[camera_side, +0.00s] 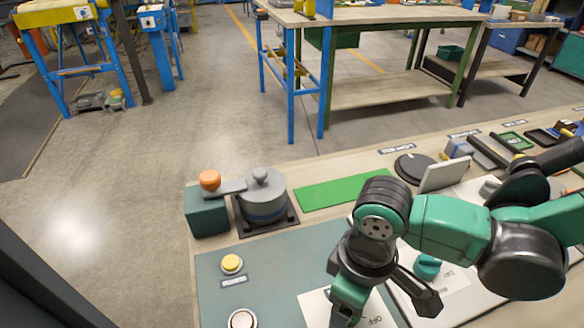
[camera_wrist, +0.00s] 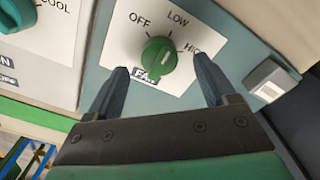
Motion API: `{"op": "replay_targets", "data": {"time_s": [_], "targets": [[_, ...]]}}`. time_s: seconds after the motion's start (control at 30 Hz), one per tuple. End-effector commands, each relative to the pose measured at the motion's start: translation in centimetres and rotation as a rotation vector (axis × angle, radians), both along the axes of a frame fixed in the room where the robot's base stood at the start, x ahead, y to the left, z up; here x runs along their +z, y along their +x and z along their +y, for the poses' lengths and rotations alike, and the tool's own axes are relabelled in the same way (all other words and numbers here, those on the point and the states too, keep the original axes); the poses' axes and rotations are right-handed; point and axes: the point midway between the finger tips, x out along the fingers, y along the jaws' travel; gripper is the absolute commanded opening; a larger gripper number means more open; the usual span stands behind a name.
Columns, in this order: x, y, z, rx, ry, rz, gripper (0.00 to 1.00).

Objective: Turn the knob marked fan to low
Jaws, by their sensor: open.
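The fan knob (camera_wrist: 158,57) is green and round and sits on a white card (camera_wrist: 125,38) marked OFF, LOW and HIGH. Its fan label (camera_wrist: 147,75) is partly covered by the knob. I cannot tell for sure which mark the knob's pointer faces. My gripper (camera_wrist: 161,63) is open, with one dark finger on each side of the knob in the wrist view and gaps between the fingers and the knob. In the side view my gripper is low over the panel and hides the knob; part of the white card (camera_side: 316,308) shows beside it.
A second teal knob (camera_side: 427,266) stands close to my gripper, on its own card with a COOL mark. A yellow button (camera_side: 232,264) and a pale round button (camera_side: 242,319) are on the panel (camera_side: 280,275). A grey pot-like part (camera_side: 262,197) stands behind.

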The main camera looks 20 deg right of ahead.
Motion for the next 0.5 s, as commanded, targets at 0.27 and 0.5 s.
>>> {"op": "replay_targets", "data": {"time_s": [0.27,0.5], "targets": [[3.1,0.0,0.0,0.0,0.0,0.0,0.78],[3.7,0.0,0.0,0.0,0.0,0.0,0.78]]}}
